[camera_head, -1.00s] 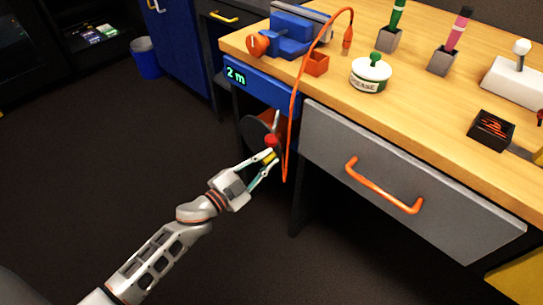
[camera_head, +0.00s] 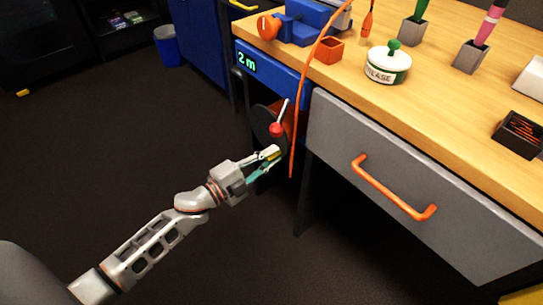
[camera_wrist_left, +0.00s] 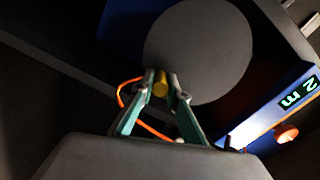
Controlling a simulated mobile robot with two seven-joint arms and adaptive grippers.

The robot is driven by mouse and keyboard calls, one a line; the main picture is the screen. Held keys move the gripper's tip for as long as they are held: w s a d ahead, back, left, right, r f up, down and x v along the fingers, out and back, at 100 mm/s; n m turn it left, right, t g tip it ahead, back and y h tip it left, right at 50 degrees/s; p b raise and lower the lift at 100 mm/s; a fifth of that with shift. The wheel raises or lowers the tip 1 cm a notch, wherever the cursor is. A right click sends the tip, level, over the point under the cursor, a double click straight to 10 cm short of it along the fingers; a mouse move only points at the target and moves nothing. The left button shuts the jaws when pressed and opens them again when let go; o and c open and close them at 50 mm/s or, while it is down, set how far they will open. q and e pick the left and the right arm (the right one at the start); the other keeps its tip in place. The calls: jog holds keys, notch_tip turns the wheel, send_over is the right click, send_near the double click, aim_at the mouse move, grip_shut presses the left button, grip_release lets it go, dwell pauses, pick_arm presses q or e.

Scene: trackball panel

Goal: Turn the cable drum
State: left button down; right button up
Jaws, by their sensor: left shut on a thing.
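The cable drum (camera_head: 264,122) is a dark round disc under the blue housing (camera_head: 268,75) at the bench's left end. In the left wrist view its grey face (camera_wrist_left: 198,50) fills the upper middle. My left gripper (camera_head: 271,158) is shut on a small yellow handle (camera_wrist_left: 160,86) in front of the disc's lower edge. A red ball (camera_head: 276,130) with a thin grey rod shows just above the gripper. An orange cable (camera_head: 294,120) hangs from the bench top past the drum. The display (camera_head: 246,62) reads "2 m". My right gripper does not show.
A grey drawer with an orange handle (camera_head: 392,190) is right of the drum. The wooden top (camera_head: 445,125) holds a white and green grease jar (camera_head: 388,66), an orange box (camera_head: 328,50) and several tools in holders. The dark floor (camera_head: 120,150) at left is largely clear.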

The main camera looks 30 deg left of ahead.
pick_arm(q)
jog(key=c, duration=2)
grip_release()
jog(key=shift+o, duration=0.2)
jog(key=v, duration=1.2)
